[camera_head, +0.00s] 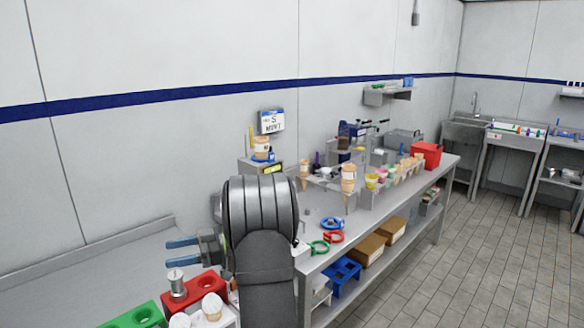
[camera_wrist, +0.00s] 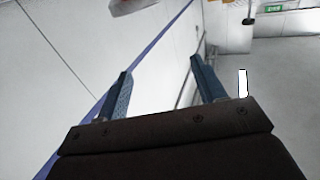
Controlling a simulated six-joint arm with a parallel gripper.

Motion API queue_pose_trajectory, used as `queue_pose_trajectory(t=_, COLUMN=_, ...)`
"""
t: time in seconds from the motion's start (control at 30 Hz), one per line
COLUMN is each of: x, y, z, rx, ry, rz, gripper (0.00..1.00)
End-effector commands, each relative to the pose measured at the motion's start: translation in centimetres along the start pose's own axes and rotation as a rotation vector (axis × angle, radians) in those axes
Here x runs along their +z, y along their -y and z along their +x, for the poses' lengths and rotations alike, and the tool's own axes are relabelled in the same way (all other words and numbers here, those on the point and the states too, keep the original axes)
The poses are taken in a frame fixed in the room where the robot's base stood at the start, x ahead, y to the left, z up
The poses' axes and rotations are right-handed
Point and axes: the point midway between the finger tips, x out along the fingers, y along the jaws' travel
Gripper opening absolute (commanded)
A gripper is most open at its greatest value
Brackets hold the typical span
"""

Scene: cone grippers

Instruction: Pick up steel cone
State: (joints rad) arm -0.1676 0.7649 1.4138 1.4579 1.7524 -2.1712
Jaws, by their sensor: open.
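A shiny steel piece (camera_head: 177,285) with a small knob on top stands upright in the red holder (camera_head: 208,284) at the lower left. It looks like the steel cone; its lower part is hidden in the holder. My gripper (camera_head: 168,252) is above and just behind it in the head view, its two blue fingers apart and pointing left. The cone does not show there.
A green holder (camera_head: 146,316) is left of the red one, and white-wrapped cones (camera_head: 212,307) stand in front. My arm covers the counter's middle. To the right, a long steel counter (camera_head: 325,262) carries waffle cones (camera_head: 348,178), colored rings and a red box (camera_head: 427,154).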

Motion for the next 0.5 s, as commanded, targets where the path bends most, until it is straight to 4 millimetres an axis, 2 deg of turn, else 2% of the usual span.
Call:
queue_pose_trajectory(t=0.3, x=0.0, y=0.1, z=0.2, rx=-0.008, ry=0.011, rz=0.003, gripper=0.64)
queue_pose_trajectory(t=0.4, x=0.1, y=0.5, z=1.0, rx=-0.050, ry=0.069, rz=0.022, gripper=0.64)
queue_pose_trajectory(t=0.5, x=0.3, y=1.4, z=2.5, rx=-0.126, ry=0.202, rz=0.060, gripper=0.64)
